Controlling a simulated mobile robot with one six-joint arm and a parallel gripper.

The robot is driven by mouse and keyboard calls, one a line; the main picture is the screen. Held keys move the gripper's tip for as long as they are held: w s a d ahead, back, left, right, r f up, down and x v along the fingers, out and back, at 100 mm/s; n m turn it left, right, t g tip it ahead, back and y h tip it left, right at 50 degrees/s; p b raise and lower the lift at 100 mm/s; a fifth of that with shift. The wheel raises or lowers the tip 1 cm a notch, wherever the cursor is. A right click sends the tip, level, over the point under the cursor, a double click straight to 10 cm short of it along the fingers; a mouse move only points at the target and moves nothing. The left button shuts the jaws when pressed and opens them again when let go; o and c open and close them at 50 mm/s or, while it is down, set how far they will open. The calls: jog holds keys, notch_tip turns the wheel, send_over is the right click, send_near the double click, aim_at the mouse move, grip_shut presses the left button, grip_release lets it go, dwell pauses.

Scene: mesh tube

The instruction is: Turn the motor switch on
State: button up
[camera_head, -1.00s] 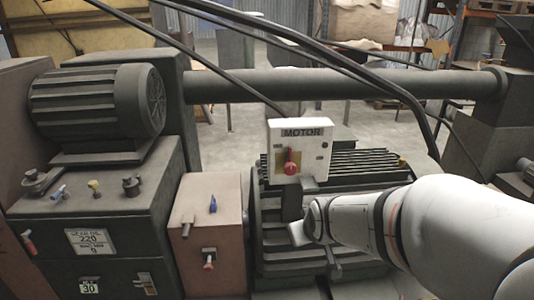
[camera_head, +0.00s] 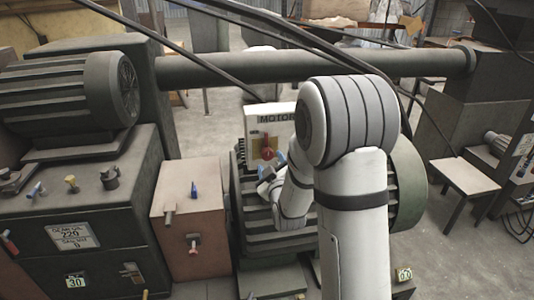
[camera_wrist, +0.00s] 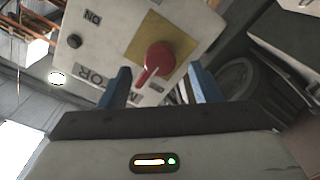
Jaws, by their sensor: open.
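The white motor switch box (camera_head: 287,121) stands above the green motor in the head view, its right part hidden by my arm. Its red knob (camera_head: 268,153) sits on a yellow plate. In the wrist view the box (camera_wrist: 104,22) appears turned over, with "ON" and "MOTOR" lettering, and the red knob (camera_wrist: 157,60) has its pointer toward the lower left. My gripper (camera_wrist: 158,82) is open, with one blue finger on each side of the knob in this view. I cannot tell whether the fingers touch the knob or the box. In the head view the gripper (camera_head: 271,172) is just below the knob.
A pinkish box (camera_head: 190,215) with small levers stands left of the motor. A dark green cabinet (camera_head: 110,210) with levers and labels is further left. A thick pipe (camera_head: 230,68) and black cables cross behind. A small table (camera_head: 465,176) stands at right.

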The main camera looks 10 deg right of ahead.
aim_at(268, 157)
jog(key=w+p, duration=0.1)
jog(key=w, duration=0.4)
jog(key=shift+w, duration=0.25)
jog(key=c, duration=1)
